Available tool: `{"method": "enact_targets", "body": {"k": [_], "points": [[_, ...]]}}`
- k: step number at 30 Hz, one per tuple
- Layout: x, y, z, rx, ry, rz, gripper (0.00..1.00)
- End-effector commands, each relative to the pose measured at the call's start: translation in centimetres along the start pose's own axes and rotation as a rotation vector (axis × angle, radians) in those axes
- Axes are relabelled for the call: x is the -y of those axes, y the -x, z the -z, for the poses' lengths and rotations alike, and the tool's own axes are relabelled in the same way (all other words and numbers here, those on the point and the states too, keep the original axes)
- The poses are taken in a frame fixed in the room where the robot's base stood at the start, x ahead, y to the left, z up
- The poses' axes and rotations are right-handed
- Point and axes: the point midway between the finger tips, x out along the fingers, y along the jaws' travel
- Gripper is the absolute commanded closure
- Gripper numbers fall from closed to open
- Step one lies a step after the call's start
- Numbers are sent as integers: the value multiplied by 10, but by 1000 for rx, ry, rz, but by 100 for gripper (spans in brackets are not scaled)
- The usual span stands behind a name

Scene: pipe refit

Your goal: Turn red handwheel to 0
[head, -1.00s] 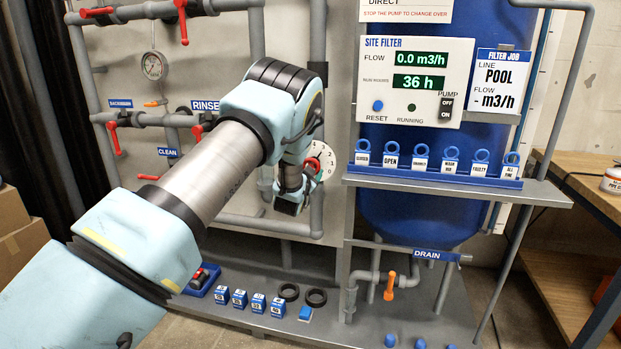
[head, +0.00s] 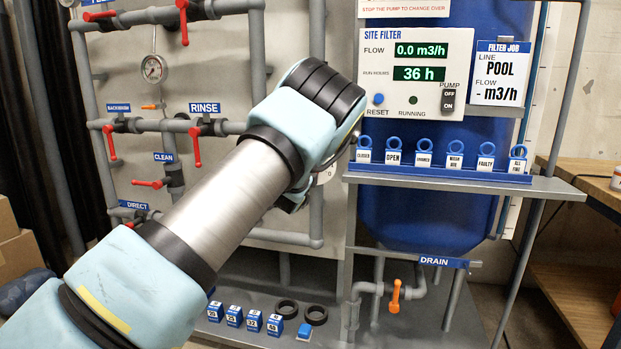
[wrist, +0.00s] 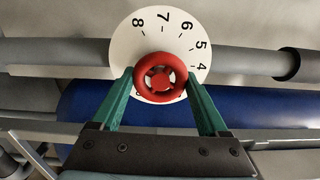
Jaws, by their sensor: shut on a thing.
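The red handwheel (wrist: 160,77) sits in front of a round white dial (wrist: 160,40) in the wrist view. Numbers 4 to 8 run along the dial's upper and right side; the lower part is hidden by the wheel and fingers. I cannot make out a pointer. My gripper (wrist: 160,84) is shut on the handwheel, one green finger at each side of its rim. In the head view my arm hides the handwheel and most of the dial.
Grey pipes with red lever valves (head: 195,146) stand left of my arm. The site filter panel (head: 415,72) and a shelf with blue-ringed tags (head: 440,172) are at right. Below are an orange drain valve (head: 396,295), black rings (head: 316,314) and small blue-and-white blocks (head: 254,320).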

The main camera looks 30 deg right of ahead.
Motion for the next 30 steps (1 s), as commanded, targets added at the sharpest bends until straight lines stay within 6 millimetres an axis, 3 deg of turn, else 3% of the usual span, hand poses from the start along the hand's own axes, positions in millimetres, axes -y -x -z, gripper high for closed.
{"method": "enact_targets", "body": {"k": [15,30], "points": [[-4,0,1,-2,-423,0,78],[-3,0,1,-2,-566,0,78]]}}
